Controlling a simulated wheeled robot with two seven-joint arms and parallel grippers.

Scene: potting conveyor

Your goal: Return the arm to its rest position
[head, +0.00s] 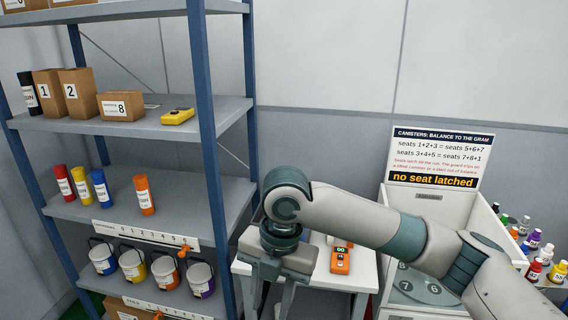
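My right arm comes in from the right edge and reaches left across the small white table. My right gripper (272,298) points down at the left end of this table, just right of the shelf rack. Its two fingers look spread apart, and I see nothing between them. The fingertips are close to the bottom edge of the picture. My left arm and gripper are not in view.
A blue-post shelf rack (205,75) with boxes, canisters and small buckets stands at left. An orange device (341,259) lies on the white table (364,273). A white machine (448,205) with numbered seats and a sign (441,158) stands at right, beside several small bottles (533,240).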

